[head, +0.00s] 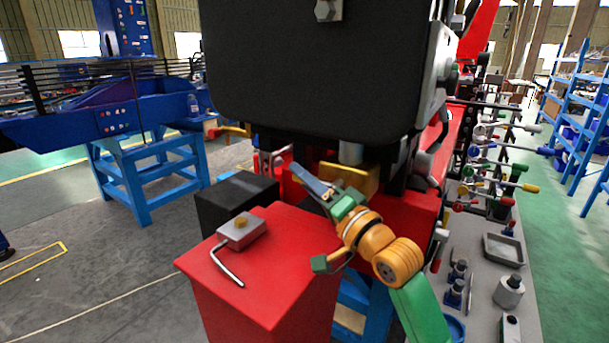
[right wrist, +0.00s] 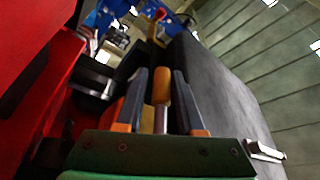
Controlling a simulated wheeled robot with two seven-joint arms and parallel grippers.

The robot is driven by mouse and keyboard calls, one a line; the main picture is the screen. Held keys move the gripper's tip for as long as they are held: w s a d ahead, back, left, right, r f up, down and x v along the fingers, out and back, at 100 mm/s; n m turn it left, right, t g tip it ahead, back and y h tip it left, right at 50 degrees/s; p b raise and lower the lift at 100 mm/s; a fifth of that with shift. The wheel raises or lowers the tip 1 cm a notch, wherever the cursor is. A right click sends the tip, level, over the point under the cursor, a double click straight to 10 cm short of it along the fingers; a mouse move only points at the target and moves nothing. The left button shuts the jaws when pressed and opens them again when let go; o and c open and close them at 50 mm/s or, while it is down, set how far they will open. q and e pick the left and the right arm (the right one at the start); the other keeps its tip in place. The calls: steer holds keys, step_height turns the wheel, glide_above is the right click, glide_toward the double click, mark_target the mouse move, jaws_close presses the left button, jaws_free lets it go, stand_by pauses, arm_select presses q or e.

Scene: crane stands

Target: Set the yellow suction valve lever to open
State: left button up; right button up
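My right gripper (head: 312,182) reaches in from the lower right, under the black cabinet. In the right wrist view its two fingers (right wrist: 161,78) are apart. An orange-yellow handle on a metal rod (right wrist: 161,86) shows between them, with a gap on each side; I cannot tell whether it lies fully between the fingers or beyond them. Another yellow-orange lever (head: 230,131) sticks out left below the cabinet in the head view. I cannot tell which is the suction valve lever. Most of the handle at the fingers is hidden in the head view. My left gripper is out of view.
A large black cabinet (head: 315,70) hangs over the gripper. A red box (head: 285,265) below carries a grey block (head: 241,233) with a bent metal rod. A black box (head: 228,200) stands beside it. A workbench (head: 480,285) with levers and parts lies right. Floor at left is open.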

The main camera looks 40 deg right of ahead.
steer(key=shift+s, duration=0.25)
jaws_close()
steer(key=shift+r, duration=0.1)
stand_by(1.0)
